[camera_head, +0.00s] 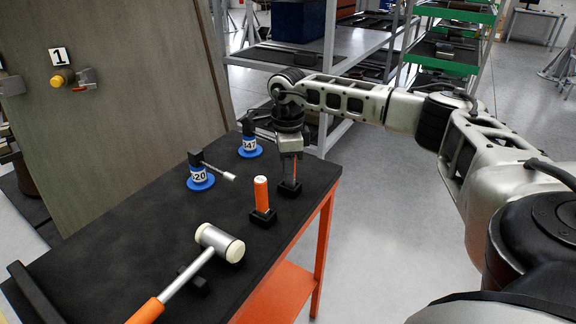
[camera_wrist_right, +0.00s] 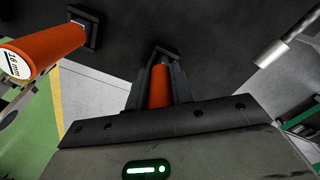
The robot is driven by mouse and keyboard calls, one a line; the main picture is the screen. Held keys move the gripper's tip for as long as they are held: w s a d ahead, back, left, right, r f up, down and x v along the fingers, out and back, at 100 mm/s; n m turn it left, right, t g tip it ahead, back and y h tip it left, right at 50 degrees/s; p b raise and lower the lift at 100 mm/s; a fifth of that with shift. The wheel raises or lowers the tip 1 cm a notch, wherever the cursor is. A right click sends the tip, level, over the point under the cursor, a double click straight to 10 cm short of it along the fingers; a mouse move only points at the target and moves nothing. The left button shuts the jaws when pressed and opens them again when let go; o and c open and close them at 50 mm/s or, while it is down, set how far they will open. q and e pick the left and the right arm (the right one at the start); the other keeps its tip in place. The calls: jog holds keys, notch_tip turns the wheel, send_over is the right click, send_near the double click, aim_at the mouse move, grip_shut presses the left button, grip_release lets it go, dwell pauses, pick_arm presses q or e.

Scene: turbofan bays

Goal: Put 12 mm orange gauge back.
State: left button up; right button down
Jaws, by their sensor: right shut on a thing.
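My right gripper (camera_head: 291,170) is shut on an orange gauge (camera_wrist_right: 159,88) near the table's right edge. The gauge shows as a thin orange strip between the fingers in the head view. Its lower end is at a small black holder (camera_head: 290,189), which also shows in the wrist view (camera_wrist_right: 164,52). How far it sits in the holder is hidden, and its label is not readable. A second orange gauge (camera_head: 261,191) stands upright in another black holder (camera_head: 263,217). Its label looks like 16 mm in the wrist view (camera_wrist_right: 40,55). My left gripper is not in view.
On the dark tabletop (camera_head: 130,245) are a mallet (camera_head: 219,243) with an orange handle and two blue-based tools, labelled 620 (camera_head: 200,178) and 647 (camera_head: 249,147). A panel with a yellow knob (camera_head: 61,78) stands behind left. A grey shelf rack (camera_head: 330,62) is behind the gripper.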

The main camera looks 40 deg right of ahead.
pick_arm(q)
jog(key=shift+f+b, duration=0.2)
jog(key=shift+b, duration=0.1)
pick_arm(e)
jog(key=shift+f, duration=0.5)
jog(key=c, duration=1.1)
grip_release()
jog(key=shift+c, duration=0.2)
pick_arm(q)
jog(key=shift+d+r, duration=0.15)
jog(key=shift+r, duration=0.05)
pick_arm(e)
notch_tip(320, 180, up, 16)
